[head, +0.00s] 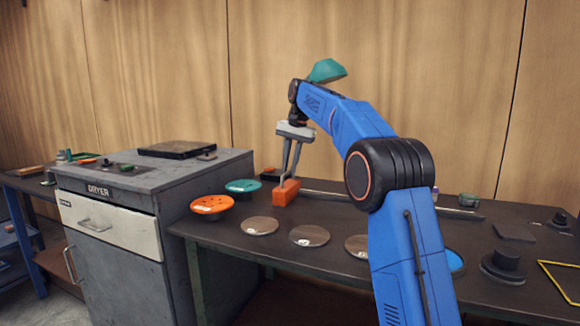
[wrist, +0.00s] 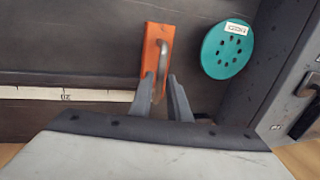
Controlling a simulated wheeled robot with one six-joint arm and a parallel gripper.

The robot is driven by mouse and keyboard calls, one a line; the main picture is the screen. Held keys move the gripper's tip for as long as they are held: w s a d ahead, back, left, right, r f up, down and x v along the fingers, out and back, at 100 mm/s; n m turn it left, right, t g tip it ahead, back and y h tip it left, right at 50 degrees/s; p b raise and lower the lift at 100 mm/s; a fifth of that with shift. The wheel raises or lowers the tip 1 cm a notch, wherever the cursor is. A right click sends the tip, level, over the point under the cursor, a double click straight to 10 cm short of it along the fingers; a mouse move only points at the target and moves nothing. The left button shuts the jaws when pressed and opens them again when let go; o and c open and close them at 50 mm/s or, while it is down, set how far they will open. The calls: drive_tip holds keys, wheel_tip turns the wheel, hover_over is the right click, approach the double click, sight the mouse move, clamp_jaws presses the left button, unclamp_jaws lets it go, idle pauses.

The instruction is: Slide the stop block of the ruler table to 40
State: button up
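The stop block is an orange block (head: 285,193) at the left end of the ruler table (head: 340,196) in the head view. In the wrist view the orange block (wrist: 153,48) carries a grey upright handle (wrist: 163,58). My gripper (head: 288,172) points down at the block. In the wrist view my gripper's two fingertips (wrist: 162,80) stand apart on either side of the handle's near end, with a gap visible at the right finger. The white scale strip (wrist: 65,94) runs left from the block; one upside-down number shows, seemingly 20. Much of the ruler table is hidden behind my arm.
A teal disc (head: 243,186) and an orange disc (head: 211,205) lie left of the block, near the grey dryer (head: 150,200). Several flat round plates (head: 259,226) lie along the bench front. A dark flanged part (head: 504,264) stands at right.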

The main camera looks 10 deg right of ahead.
clamp_jaws()
drive_tip(key=s+d, duration=1.1)
drive_tip(key=d, duration=0.5)
drive_tip(key=s+d, duration=1.2)
drive_tip(key=d, duration=0.4)
drive_tip(key=shift+s+d, duration=0.2)
drive_tip(key=shift+s, duration=0.05)
drive_tip(key=shift+o, duration=2.4)
unclamp_jaws()
